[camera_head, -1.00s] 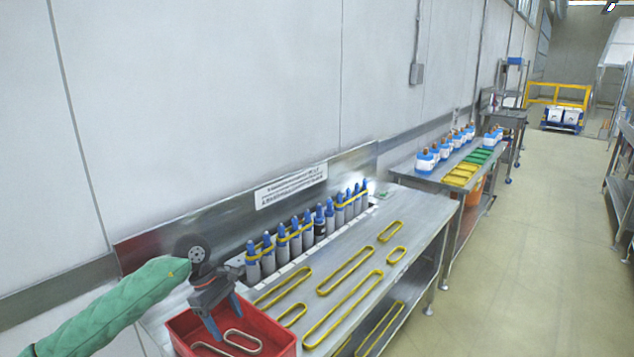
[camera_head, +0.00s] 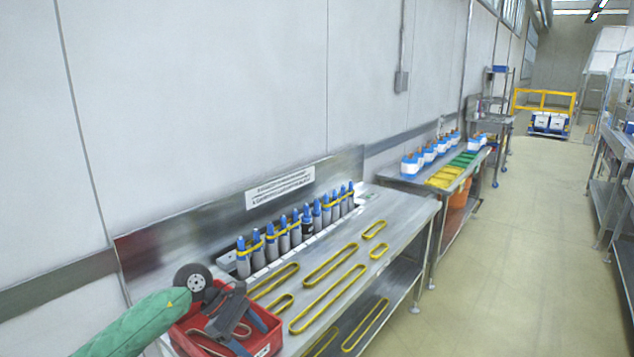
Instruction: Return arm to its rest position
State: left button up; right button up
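My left arm, in a green sleeve, comes in from the lower left. My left gripper (camera_head: 243,340) hangs over the red bin (camera_head: 262,345) at the near end of the steel table (camera_head: 340,270). Its two fingers are spread apart with nothing visible between them. Loop-shaped bands lie inside the bin, partly hidden by the gripper. My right gripper is not in view.
A row of grey bottles with blue tops (camera_head: 283,236) stands along the table's back, several with yellow bands around them. Loose yellow loops (camera_head: 330,264) lie on the table. A second table (camera_head: 402,181) stands beyond. The aisle floor at right is clear.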

pick_arm(q)
jog(key=s+d+r+n+t+h, duration=0.4)
jog(key=d+r+n+t+h, duration=0.75)
jog(key=n, duration=0.55)
jog(key=a+f+n+t+y, duration=0.5)
jog(key=n+y, duration=0.3)
jog(key=n, duration=0.4)
jog(key=a+f+n+t+y, duration=0.4)
jog(key=a+n+y, duration=0.35)
jog(key=n, duration=0.55)
jog(key=s+a+f+n+g+y, duration=0.45)
jog(key=s+f+n, duration=0.25)
jog(key=f, duration=0.2)
jog(key=s+f+n+g, duration=0.3)
jog(key=s+f+g, duration=0.25)
jog(key=s, duration=0.55)
jog(key=s+f+n+g, duration=0.4)
jog(key=s+f+g, duration=0.15)
jog(key=s, duration=0.55)
jog(key=s+d+f+g, duration=0.1)
jog(key=d+f, duration=0.1)
jog(key=f, duration=0.9)
jog(key=s+d+f+g+h, duration=0.1)
jog(key=s+d+f, duration=0.1)
jog(key=f, duration=0.8)
jog(key=shift+d+f, duration=0.4)
jog(key=shift+d, duration=0.2)
